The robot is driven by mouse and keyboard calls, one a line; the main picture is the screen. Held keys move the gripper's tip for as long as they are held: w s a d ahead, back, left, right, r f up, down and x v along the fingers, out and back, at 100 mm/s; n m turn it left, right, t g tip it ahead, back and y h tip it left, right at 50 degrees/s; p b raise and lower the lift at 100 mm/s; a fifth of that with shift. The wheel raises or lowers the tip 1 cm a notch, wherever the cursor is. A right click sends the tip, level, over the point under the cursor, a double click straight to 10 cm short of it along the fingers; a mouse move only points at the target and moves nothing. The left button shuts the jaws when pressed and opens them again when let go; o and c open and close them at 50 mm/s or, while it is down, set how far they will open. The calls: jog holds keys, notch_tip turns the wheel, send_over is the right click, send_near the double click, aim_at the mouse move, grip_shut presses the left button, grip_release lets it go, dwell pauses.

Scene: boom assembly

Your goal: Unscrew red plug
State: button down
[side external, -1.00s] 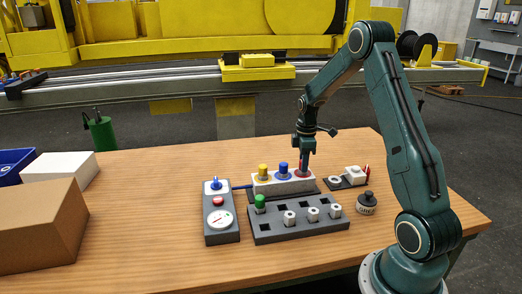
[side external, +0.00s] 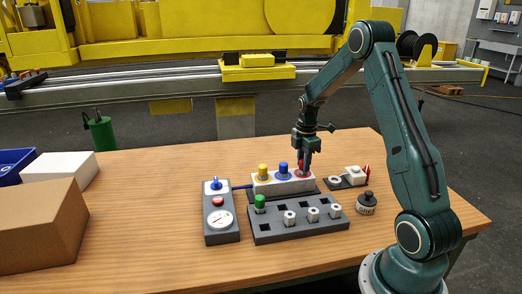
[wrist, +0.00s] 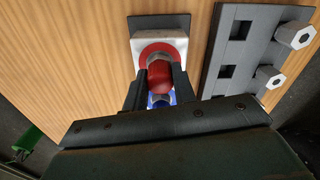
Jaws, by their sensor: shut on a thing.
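The red plug (wrist: 160,77) sits at the right end of the white block, with a red ring (side external: 303,173) around its base. My gripper (side external: 304,167) points straight down over it. In the wrist view my gripper (wrist: 160,82) has one finger on each side of the red plug and is shut on it. The white block (side external: 266,187) also holds a yellow plug (side external: 262,170) and a blue plug (side external: 283,170) in a row to the left. In the wrist view the blue plug (wrist: 158,100) is partly hidden behind the red plug and the fingers.
A dark rack (side external: 300,231) in front holds a green plug (side external: 260,202) and several white nuts. A gauge box (side external: 221,228) stands left. A small dark bottle (side external: 366,203) and a small holder (side external: 354,178) are at right. The table's left-middle is clear.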

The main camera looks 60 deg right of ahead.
jog(key=n, duration=0.4)
jog(key=shift+n, duration=0.4)
jog(key=shift+r+n, duration=0.1)
jog(key=shift+n, duration=2.4)
jog(key=c, duration=1.2)
grip_release()
jog(key=m, duration=1.2)
